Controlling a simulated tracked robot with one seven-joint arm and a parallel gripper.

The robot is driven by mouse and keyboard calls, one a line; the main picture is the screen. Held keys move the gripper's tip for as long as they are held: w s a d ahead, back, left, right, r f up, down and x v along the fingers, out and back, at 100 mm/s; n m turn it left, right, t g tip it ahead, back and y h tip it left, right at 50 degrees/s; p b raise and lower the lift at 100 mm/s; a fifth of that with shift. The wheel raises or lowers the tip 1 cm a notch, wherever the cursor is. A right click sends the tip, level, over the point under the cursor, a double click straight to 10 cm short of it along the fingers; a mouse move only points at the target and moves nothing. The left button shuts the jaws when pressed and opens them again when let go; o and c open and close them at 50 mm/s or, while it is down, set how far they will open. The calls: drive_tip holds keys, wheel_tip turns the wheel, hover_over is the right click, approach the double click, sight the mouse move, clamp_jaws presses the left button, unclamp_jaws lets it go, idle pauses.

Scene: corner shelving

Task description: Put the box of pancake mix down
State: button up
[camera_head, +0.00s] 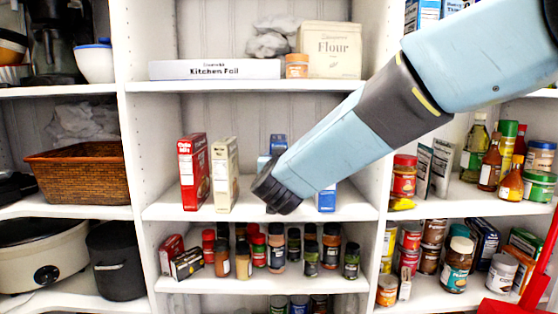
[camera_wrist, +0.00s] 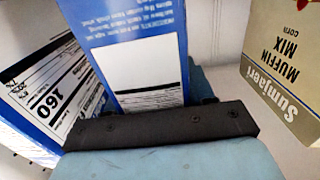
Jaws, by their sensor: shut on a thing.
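My gripper (camera_head: 275,192) reaches in over the middle shelf and is shut on a blue box, which I take to be the pancake mix (camera_wrist: 135,40). Its name is not readable; small print and a white panel face the wrist camera. In the head view only the upper part of this box (camera_head: 278,142) shows behind my gripper. Its bottom is hidden, so I cannot tell whether it touches the shelf. The dark gripper body (camera_wrist: 165,125) spans the wrist view below the box.
Another blue box (camera_head: 327,199) with a nutrition label (camera_wrist: 55,95) stands close on one side. A cream muffin mix box (camera_head: 225,174) and a red box (camera_head: 194,172) stand on the other side. The middle shelf (camera_head: 355,205) has bare room at its right end. Spice jars fill the shelf below.

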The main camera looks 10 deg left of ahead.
drive_tip(key=o, duration=1)
drive_tip(key=shift+s, duration=0.1)
drive_tip(key=v, duration=1.2)
